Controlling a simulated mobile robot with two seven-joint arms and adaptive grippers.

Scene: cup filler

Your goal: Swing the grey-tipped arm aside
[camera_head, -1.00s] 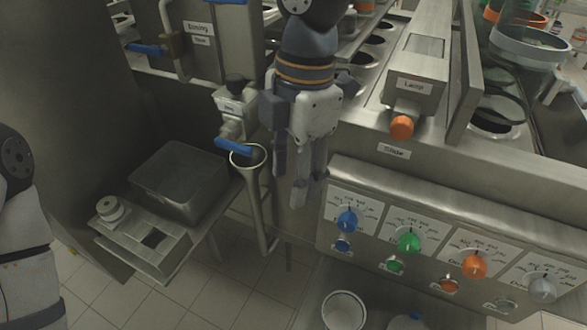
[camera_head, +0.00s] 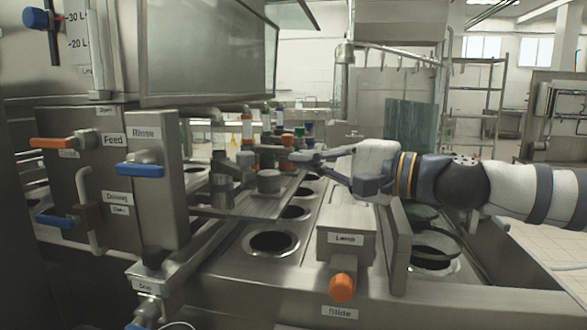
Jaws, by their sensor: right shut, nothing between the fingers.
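My right gripper (camera_head: 298,156) reaches in from the right, its shut fingers pointing left above the row of round holes. Nothing shows between the fingers. A flat metal arm (camera_head: 240,205) lies across the machine top, with a short grey cylinder (camera_head: 269,182) standing at it. The fingertips appear just above and behind this cylinder; I cannot tell whether they touch anything. Several small parts with orange, green and dark tops crowd behind the fingers, so I cannot be sure which piece is the grey-tipped arm. My left gripper is not in view.
A panel with an orange handle (camera_head: 66,143) and blue handles (camera_head: 140,170) is at left. A large dark screen (camera_head: 208,55) hangs above.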

